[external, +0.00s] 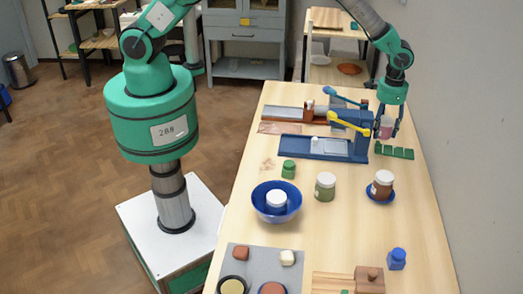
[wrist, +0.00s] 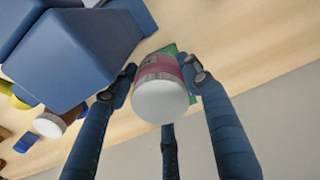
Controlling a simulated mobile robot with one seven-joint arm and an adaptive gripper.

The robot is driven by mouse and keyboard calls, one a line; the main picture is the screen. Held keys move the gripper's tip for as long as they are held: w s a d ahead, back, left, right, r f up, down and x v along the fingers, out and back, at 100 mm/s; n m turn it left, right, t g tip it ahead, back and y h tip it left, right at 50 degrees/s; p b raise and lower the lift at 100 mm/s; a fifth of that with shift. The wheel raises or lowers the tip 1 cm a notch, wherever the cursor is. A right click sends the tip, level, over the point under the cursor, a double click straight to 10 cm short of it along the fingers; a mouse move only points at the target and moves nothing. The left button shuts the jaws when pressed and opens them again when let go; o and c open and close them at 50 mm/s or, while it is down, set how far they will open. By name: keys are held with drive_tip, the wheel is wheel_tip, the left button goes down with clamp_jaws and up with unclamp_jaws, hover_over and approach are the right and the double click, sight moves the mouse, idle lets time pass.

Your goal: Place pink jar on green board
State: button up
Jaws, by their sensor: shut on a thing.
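The pink jar (external: 385,132) has a white lid and is held upright or nearly so between the fingers of my gripper (external: 387,122). In the wrist view, the jar (wrist: 160,98) shows its white lid and pink label, with my gripper's fingers (wrist: 160,72) closed around its sides. The green board (external: 398,153) lies on the table just below and slightly right of the jar in the external view. In the wrist view only a bit of the green board (wrist: 171,48) shows behind the jar. I cannot tell how large the gap between them is.
A blue machine (external: 346,143) with a yellow lever stands close left of the jar. A brown jar (external: 382,184) on a blue saucer, a green-grey jar (external: 325,187) and a blue bowl (external: 262,205) are nearer. The wall is close on the right.

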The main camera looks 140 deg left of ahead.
sight(386, 119)
drive_tip(key=shift+f, duration=1.85)
drive_tip(key=shift+f, duration=0.15)
drive_tip(key=o, duration=1.1)
drive_tip(key=shift+c, duration=0.2)
wheel_tip(386, 119, up, 12)
drive_tip(key=shift+r, duration=0.15)
